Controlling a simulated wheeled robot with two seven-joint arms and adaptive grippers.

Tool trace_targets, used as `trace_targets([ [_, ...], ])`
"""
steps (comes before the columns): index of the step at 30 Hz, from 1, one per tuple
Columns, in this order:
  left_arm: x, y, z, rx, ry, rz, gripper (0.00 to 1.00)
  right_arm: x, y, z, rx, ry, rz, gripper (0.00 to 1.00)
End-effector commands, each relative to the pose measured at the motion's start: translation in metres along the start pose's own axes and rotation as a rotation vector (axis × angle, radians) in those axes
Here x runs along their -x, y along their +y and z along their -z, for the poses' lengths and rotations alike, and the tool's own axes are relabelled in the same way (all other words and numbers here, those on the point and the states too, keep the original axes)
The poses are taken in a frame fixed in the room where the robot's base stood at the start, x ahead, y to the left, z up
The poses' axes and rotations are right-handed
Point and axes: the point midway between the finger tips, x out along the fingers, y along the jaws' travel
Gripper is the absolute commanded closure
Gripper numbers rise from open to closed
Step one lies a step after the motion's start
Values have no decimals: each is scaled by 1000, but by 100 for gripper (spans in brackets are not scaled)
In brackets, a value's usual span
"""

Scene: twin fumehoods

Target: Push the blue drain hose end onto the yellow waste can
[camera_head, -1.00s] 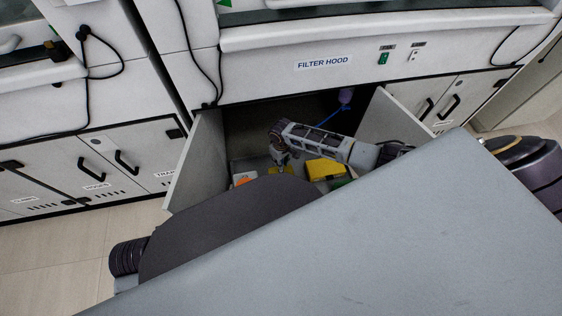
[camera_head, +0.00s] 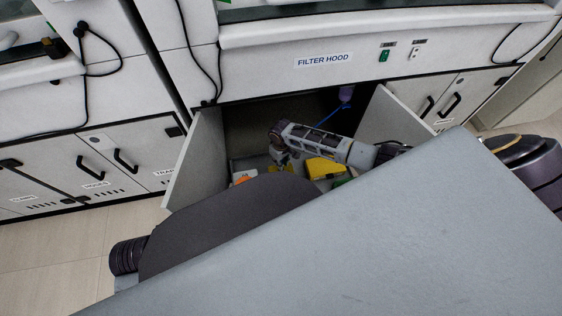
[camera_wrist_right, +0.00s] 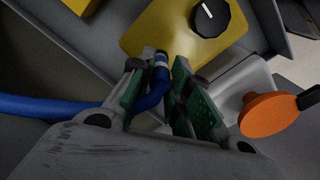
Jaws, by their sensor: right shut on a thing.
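In the right wrist view, the yellow waste can (camera_wrist_right: 157,29) stands just beyond my right gripper (camera_wrist_right: 161,82). It has a black round cap with a white mark and a small port at its near edge. My right gripper is shut on the blue drain hose end (camera_wrist_right: 158,88). The hose tip, with a pale band, is at the port and appears to meet it; how far it is seated I cannot tell. In the head view my right gripper (camera_head: 283,161) is inside the open cabinet, largely hiding the can. The blue hose (camera_head: 332,117) hangs behind the arm. My left gripper is out of view.
A second yellow container (camera_head: 324,168) stands to the right in the cabinet. A white container with an orange cap (camera_wrist_right: 270,115) is close beside the yellow can. The open cabinet doors (camera_head: 199,163) flank the arm at left and right (camera_head: 392,120).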

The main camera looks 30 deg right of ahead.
Motion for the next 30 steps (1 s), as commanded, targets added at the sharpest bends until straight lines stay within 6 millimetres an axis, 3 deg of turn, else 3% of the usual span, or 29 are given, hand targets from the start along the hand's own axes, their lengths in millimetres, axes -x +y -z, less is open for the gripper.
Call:
trace_targets([
  [24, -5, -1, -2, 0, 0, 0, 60, -13, 0, 0, 0, 1, 1, 100],
  [25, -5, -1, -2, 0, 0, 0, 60, -12, 0, 0, 0, 1, 0, 77],
  [30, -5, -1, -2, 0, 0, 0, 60, -12, 0, 0, 0, 1, 0, 56],
])
